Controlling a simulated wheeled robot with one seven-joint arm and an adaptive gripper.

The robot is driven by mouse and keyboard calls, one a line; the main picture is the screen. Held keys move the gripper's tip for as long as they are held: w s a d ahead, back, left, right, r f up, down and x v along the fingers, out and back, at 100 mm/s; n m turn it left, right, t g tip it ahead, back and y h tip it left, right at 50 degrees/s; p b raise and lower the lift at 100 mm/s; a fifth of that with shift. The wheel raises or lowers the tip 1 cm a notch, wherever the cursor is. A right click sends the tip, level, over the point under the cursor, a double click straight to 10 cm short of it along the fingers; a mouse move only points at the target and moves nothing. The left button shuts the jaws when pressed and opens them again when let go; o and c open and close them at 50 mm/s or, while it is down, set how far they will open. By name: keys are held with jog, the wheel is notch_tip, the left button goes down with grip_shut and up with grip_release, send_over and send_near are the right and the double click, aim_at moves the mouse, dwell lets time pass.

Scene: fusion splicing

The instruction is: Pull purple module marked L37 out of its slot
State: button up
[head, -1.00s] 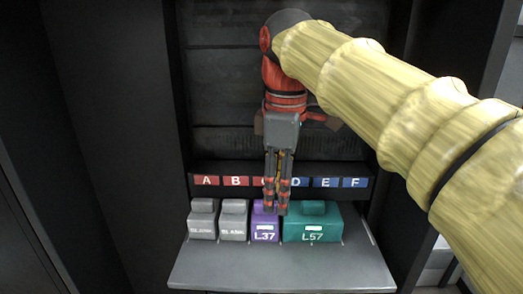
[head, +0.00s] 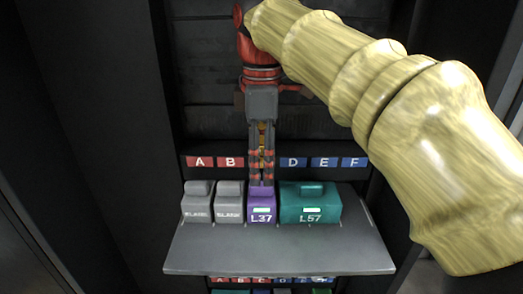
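The purple module marked L37 (head: 262,210) stands upright on a grey shelf (head: 280,250), between a grey blank module and the teal module marked L57 (head: 311,205). My gripper (head: 261,184) points straight down with its fingertips at the top of the purple module. The two fingers are close together with a narrow gap between them. They hide the module's top grip, so I cannot tell whether they are closed on it.
Two grey blank modules (head: 197,204) stand to the left. A label strip (head: 260,162) with red and blue letters runs behind, and the gripper hides C. The shelf front is clear. Another labelled row (head: 272,281) shows below.

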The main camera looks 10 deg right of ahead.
aim_at(262, 184)
jog(key=shift+f, duration=2.1)
jog(key=c, duration=0.3)
grip_shut()
